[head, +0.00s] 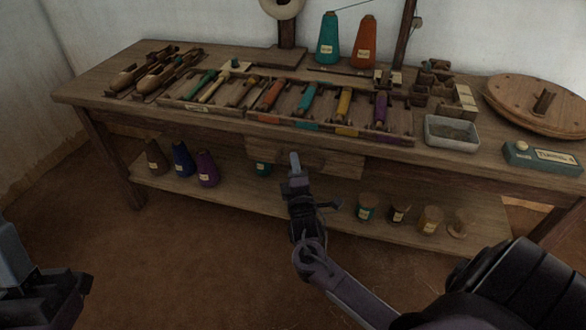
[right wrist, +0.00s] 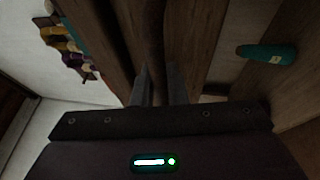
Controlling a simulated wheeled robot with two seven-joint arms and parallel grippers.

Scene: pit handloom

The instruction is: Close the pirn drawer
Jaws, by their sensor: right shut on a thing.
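The pirn drawer (head: 335,164) is under the front edge of the wooden bench; its front stands out a little from the bench. My right gripper (head: 295,160) is at the middle of the drawer front. In the right wrist view its two fingers (right wrist: 160,85) are on either side of a dark bar-like handle (right wrist: 152,35), shut on it. In the head view the gripper hides the handle and part of the drawer front.
The bench top (head: 110,75) carries a tray of coloured pirns (head: 308,98), wooden shuttles (head: 155,75), a grey dish (head: 452,132) and a round wooden lid (head: 545,104). A lower shelf (head: 320,205) holds several cones and spools. The floor in front is clear.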

